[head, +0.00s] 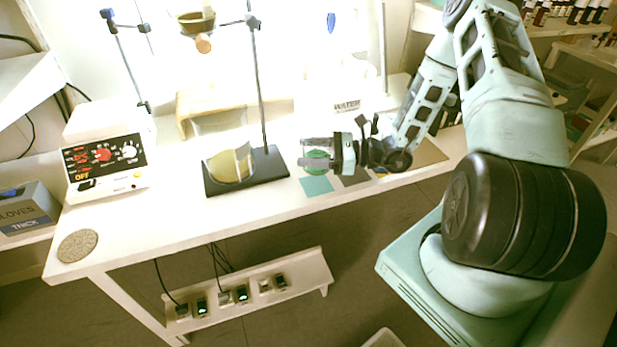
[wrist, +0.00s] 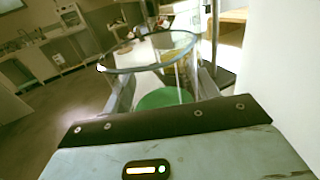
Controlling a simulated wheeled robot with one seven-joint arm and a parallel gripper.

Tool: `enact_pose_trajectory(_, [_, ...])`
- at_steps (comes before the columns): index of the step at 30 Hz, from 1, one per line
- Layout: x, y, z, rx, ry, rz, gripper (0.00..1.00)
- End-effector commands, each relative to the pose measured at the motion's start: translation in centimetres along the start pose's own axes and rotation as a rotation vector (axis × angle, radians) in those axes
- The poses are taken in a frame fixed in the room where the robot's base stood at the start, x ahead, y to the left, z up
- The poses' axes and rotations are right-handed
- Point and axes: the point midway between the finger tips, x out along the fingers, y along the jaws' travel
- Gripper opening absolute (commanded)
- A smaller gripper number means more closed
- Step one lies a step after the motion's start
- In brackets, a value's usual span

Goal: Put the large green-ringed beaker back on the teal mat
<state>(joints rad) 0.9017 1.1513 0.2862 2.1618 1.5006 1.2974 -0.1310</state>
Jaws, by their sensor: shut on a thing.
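The large green-ringed beaker (head: 317,160) is clear glass with green showing low in it. It is at the middle of the bench in the head view. In the wrist view its round rim (wrist: 148,69) and green part (wrist: 163,98) lie between my fingers. My gripper (head: 335,155) is shut on the beaker from the right; its fingers also show in the wrist view (wrist: 165,88). The teal mat (head: 317,186) shows just below the beaker in the head view. I cannot tell whether the beaker's base touches the mat.
A dark stand base (head: 275,172) with a pole and a yellowish glass vessel (head: 230,167) is left of the beaker. A grey mat (head: 354,180) lies right of the teal mat. The bench's front edge is close.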

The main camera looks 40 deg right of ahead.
Motion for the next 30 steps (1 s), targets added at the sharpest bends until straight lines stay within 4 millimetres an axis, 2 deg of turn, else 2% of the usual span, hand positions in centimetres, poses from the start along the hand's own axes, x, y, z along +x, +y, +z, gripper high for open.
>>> enact_pose_trajectory(13, [0.1,0.1,-5.5,0.001,-0.001,0.001,0.29])
enact_pose_trajectory(27, [0.0,0.0,-6.6,-0.001,-0.001,0.001,0.29])
enact_pose_trajectory(28, [0.0,0.0,-6.5,-0.001,0.000,0.001,0.68])
enact_pose_trajectory(30, [0.0,0.0,-6.4,-0.001,0.000,0.001,0.81])
